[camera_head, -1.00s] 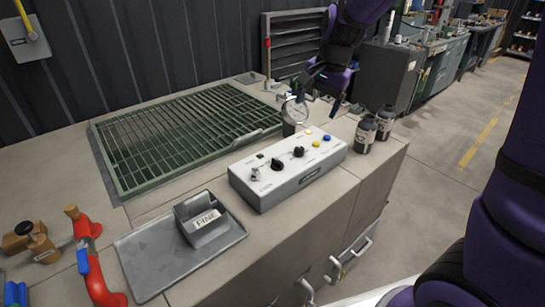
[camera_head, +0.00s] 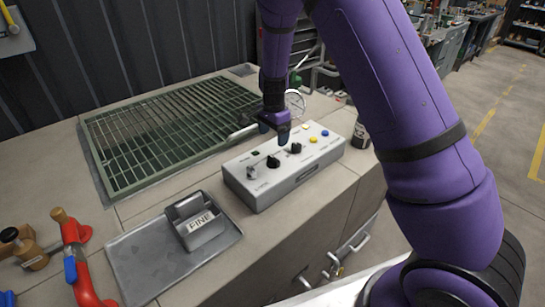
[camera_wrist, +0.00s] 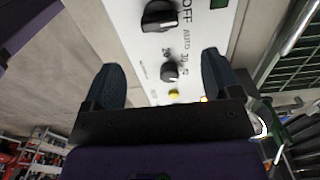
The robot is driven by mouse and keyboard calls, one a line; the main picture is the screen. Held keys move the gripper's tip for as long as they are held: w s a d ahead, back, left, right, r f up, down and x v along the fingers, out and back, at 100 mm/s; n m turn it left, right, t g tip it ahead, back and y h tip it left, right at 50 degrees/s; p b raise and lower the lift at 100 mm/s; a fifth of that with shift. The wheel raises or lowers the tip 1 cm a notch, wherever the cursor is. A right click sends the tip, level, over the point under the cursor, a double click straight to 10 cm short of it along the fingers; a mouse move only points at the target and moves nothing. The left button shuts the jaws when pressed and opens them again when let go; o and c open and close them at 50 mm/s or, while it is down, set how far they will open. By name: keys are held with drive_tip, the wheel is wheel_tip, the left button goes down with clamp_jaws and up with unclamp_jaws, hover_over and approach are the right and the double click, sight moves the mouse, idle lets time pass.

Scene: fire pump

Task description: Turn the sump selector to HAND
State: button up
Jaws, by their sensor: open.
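The white control box (camera_head: 270,187) stands on the counter with a row of controls on its top. A black selector knob (camera_wrist: 158,17) shows at the top of the wrist view, with OFF and AUTO printed beside it; I cannot read HAND. A smaller black knob (camera_wrist: 170,72) lies lower in that view, between my open fingers. In the head view, two black knobs (camera_head: 273,161) (camera_head: 295,147) sit mid-row. My gripper (camera_wrist: 162,62) is open and empty, pointing down over the box; it also shows in the head view (camera_head: 281,134). Contact with a knob cannot be told.
A yellow button (camera_head: 313,139) and a blue button (camera_head: 325,132) sit at the box's right end. A round gauge (camera_head: 295,101) stands behind it. A dark canister (camera_head: 361,134) is at the right. A grey tray (camera_head: 150,255) and green grating (camera_head: 160,130) lie left.

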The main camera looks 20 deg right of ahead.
sight(273, 157)
wheel_tip(273, 157, down, 10)
drive_tip(key=shift+r, duration=0.15)
idle(0.3)
drive_tip(key=c, duration=0.9)
